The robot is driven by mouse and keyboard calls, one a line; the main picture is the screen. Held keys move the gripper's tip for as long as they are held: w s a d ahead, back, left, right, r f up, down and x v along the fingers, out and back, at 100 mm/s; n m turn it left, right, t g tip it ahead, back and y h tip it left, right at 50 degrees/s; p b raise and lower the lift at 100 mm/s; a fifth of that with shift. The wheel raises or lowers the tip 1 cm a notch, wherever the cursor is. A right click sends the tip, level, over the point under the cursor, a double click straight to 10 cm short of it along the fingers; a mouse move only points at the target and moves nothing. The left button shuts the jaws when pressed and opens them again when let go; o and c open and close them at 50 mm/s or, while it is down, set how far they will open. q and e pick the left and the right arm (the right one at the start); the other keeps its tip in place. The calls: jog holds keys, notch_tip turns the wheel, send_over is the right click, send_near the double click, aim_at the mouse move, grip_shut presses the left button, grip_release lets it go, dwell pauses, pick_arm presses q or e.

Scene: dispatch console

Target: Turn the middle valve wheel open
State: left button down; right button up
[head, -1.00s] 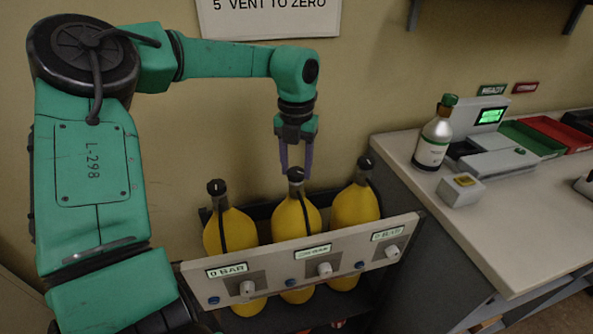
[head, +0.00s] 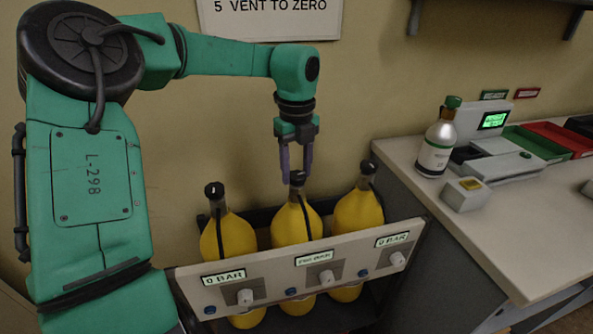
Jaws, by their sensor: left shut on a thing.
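Three yellow cylinders stand side by side in a dark rack, each topped by a black valve wheel. The middle valve wheel (head: 297,176) sits on top of the middle cylinder (head: 291,222). My left gripper (head: 297,174) points straight down from above, with its purple fingers on either side of the middle wheel, shut on it. The fingertips partly cover the wheel. The left wheel (head: 214,189) and right wheel (head: 367,167) are uncovered. My right gripper is not in view.
A pale front panel (head: 270,276) carries white knobs and bar readouts; the outer ones read 0 BAR, the middle one is too blurred to read. At right, a counter (head: 493,233) holds a bottle (head: 436,145), a small box (head: 465,194) and trays. A wall sign hangs above.

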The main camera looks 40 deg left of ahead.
aim_at(297, 174)
pick_arm(q)
jog(key=shift+r+n, duration=0.1)
jog(key=shift+n, duration=0.5)
jog(key=shift+c, duration=1.5)
grip_release()
notch_tip(297, 174, up, 14)
jog(key=p, duration=0.2)
jog(key=shift+r, duration=0.25)
